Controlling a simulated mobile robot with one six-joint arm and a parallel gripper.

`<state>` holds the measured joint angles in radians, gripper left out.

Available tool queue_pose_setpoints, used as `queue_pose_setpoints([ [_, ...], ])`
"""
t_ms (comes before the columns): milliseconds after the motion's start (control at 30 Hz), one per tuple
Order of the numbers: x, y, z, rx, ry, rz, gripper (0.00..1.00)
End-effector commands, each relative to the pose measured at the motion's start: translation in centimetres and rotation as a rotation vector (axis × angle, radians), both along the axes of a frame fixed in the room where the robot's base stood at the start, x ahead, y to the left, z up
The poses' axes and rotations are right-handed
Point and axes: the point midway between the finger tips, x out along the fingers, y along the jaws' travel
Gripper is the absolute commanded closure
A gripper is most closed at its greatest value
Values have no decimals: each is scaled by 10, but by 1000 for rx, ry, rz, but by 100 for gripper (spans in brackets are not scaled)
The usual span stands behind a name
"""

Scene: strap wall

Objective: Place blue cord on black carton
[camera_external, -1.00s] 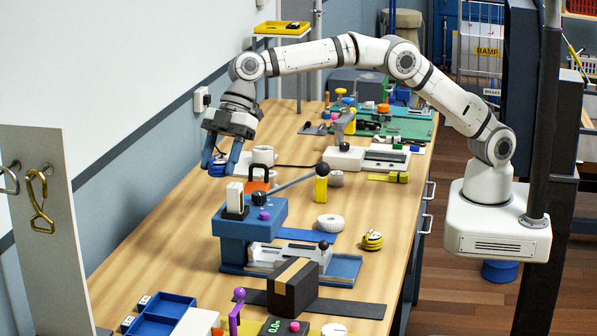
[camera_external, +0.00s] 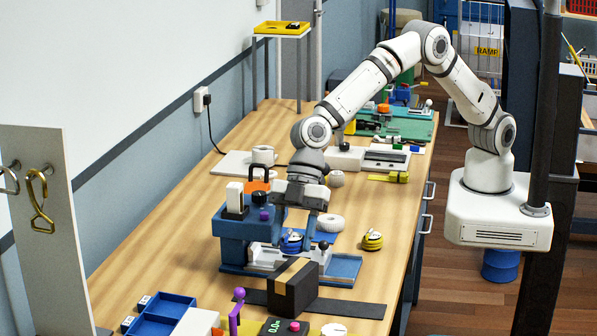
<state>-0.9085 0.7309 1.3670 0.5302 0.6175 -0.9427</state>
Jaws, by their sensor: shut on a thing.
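The blue cord (camera_external: 291,242) is a small blue coil with a light band. My gripper (camera_external: 293,236) is shut on it and holds it above the bench, over the blue-and-white fixture and just behind the black carton. The black carton (camera_external: 283,293) is a dark box with a tan stripe over its top. It stands on a dark strip at the front of the bench. The cord is apart from the carton in this view; its exact height is hard to tell.
A black-knobbed lever (camera_external: 323,246) stands close to the carton's back. A yellow coil (camera_external: 372,240) and a white coil (camera_external: 331,222) lie to the right. A blue press-like block (camera_external: 233,232) stands to the left. Blue bins (camera_external: 160,312) are at front left.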

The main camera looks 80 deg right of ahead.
Motion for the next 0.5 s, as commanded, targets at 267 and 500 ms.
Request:
queue_pose_setpoints([
  [267, 0, 0, -28, -2, 2, -1, 75],
  [500, 0, 0, -41, 1, -1, -1, 75],
])
